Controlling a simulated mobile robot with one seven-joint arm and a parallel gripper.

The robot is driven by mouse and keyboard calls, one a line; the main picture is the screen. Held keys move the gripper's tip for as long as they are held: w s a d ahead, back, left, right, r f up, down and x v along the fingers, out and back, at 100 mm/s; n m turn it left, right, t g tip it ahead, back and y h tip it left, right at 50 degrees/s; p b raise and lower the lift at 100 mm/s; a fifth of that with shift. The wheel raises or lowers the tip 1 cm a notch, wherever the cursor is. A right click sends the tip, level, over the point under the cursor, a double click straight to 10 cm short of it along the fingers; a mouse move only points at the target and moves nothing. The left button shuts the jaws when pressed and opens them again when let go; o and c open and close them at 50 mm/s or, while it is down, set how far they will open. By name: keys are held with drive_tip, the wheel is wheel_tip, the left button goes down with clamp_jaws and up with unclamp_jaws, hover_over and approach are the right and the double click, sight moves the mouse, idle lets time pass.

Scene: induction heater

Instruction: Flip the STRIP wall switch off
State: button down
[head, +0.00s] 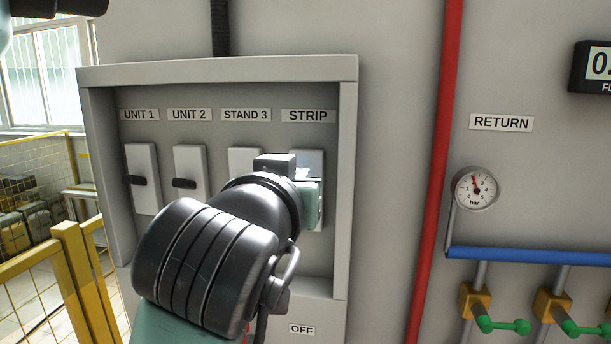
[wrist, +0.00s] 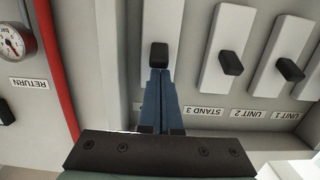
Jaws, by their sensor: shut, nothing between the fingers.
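The STRIP switch plate (head: 313,160) is at the right end of a row of wall switches, below its STRIP label (head: 308,116). My arm hides most of this switch in the head view. The wrist view is upside down and shows the pale STRIP plate (wrist: 163,20) with its black lever (wrist: 158,54). My gripper (wrist: 159,74) is shut and empty. Its blue fingertips are right at the lever, on its label side in the picture; whether they touch it I cannot tell. The fingertips are hidden in the head view.
The UNIT 1 (head: 143,180), UNIT 2 (head: 190,178) and STAND 3 (head: 243,160) switches stand to the left in the same raised frame (head: 345,180). A red pipe (head: 437,170) runs down the wall at right, beside a gauge (head: 475,188). A yellow railing (head: 75,270) is at lower left.

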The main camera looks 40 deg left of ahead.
drive_tip(key=shift+f+b, duration=0.15)
drive_tip(key=shift+b, duration=0.2)
drive_tip(key=shift+d+t+b, duration=0.1)
drive_tip(key=shift+t+b, duration=0.2)
drive_tip(key=shift+b, duration=0.3)
drive_tip(key=shift+s+d+f+t+y+b, duration=0.15)
drive_tip(key=shift+f+t+y+b, duration=0.35)
drive_tip(key=shift+b, duration=1.2)
drive_tip(key=t+y+b, duration=0.1)
drive_tip(key=b, duration=0.3)
drive_tip(key=f+t+y+b, duration=0.1)
drive_tip(key=b, duration=0.3)
drive_tip(key=t+y+b, duration=0.1)
drive_tip(key=t+b, duration=0.1)
drive_tip(key=b, duration=0.2)
drive_tip(key=shift+s+f, duration=0.35)
drive_tip(key=shift+d, duration=0.1)
